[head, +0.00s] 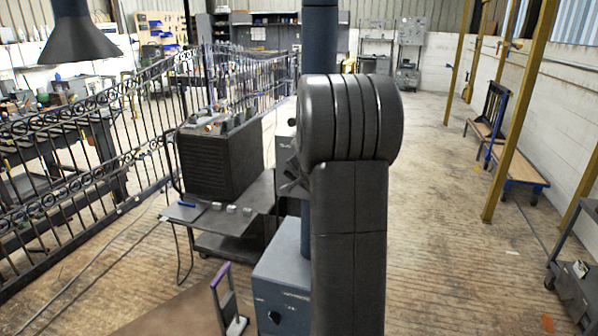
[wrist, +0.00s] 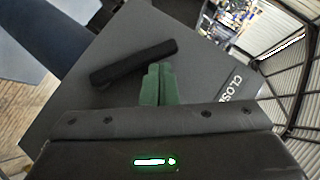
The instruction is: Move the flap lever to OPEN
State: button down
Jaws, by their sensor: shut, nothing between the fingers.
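In the wrist view a black bar-shaped lever (wrist: 130,64) lies aslant across the face of a dark grey panel (wrist: 70,115). White lettering beginning "CLOSE" (wrist: 231,88) is on the panel to the right of the lever. No OPEN lettering shows. My gripper (wrist: 158,70) shows as two green fingers pressed together, with nothing between them. Its tips are just below the right half of the lever in the picture; I cannot tell whether they touch it. In the head view my arm hides much of this area, and I cannot make out the lever there.
A grey box (head: 283,290) stands low beside my arm. A purple-topped upright handle (head: 222,275) is left of it. A dark ribbed machine (head: 222,160) sits on a cart behind. A black iron fence (head: 110,150) runs along the left. Open floor (head: 450,200) lies to the right.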

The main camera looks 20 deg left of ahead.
aim_at(289, 178)
jog(key=shift+a+f+b, duration=1.05)
jog(key=shift+a+f, duration=0.05)
jog(key=shift+a, duration=0.1)
jog(key=shift+a+f, duration=0.1)
jog(key=s+r+p, duration=0.3)
jog(key=s+r, duration=0.4)
jog(key=r, duration=0.4)
jog(key=shift+d+p, duration=0.35)
jog(key=shift+d, duration=0.05)
jog(key=shift+w, duration=0.1)
